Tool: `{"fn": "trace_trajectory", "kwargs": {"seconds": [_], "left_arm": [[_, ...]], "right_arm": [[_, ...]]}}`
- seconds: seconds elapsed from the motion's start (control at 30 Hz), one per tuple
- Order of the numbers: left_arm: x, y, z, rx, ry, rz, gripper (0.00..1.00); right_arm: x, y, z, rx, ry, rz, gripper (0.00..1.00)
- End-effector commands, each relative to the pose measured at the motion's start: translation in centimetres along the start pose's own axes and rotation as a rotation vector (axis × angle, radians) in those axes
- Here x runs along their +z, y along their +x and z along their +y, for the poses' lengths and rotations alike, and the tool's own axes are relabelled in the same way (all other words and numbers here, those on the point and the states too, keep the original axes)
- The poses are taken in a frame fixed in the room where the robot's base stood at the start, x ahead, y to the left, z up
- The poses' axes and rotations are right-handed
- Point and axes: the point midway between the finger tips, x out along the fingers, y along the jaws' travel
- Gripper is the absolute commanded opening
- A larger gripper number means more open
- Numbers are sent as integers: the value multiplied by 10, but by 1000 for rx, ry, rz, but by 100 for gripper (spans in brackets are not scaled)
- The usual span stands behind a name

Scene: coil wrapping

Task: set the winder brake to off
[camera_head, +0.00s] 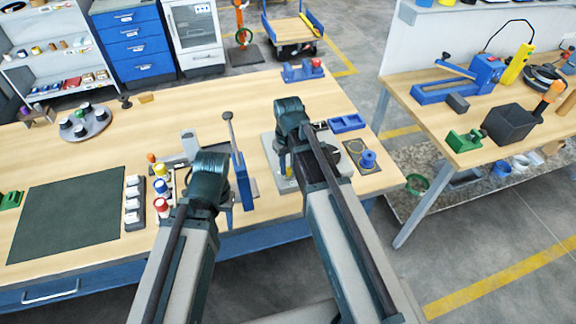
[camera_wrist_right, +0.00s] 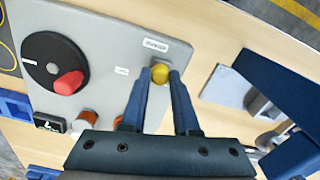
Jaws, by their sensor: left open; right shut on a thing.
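The grey control panel (camera_wrist_right: 110,20) carries a small yellow knob (camera_wrist_right: 160,73), which sits between the fingertips of my right gripper (camera_wrist_right: 160,80) in the right wrist view. The gripper is shut on this knob. White labels (camera_wrist_right: 154,45) lie beside it, too small to read, so I cannot tell the brake's setting. In the head view my right gripper (camera_head: 290,120) is over the panel (camera_head: 270,150) and hides much of it. My left gripper (camera_head: 207,178) is over the front of the table, to the left; it is open, with its fingertips mostly hidden.
A black dial with a red knob (camera_wrist_right: 70,82) is on the panel. A blue stand (camera_head: 241,182) with an upright lever is between my arms. Red, blue and yellow capped items (camera_head: 161,187) and a dark mat (camera_head: 70,215) lie to the left. A blue tray (camera_head: 347,123) lies right.

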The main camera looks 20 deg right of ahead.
Motion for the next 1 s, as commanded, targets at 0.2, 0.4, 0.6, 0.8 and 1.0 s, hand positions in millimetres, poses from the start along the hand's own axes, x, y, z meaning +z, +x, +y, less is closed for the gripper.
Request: {"fn": "trace_trajectory", "kwargs": {"seconds": [0.2,0.4,0.6,0.8,1.0], "left_arm": [[0,0,0,0,0,0,50],[0,0,0,0,0,0,50],[0,0,0,0,0,0,50],[0,0,0,0,0,0,50],[0,0,0,0,0,0,50]], "right_arm": [[0,0,0,0,0,0,0],[0,0,0,0,0,0,0],[0,0,0,0,0,0,0],[3,0,14,0,3,0,0],[8,0,36,0,1,0,0]]}}
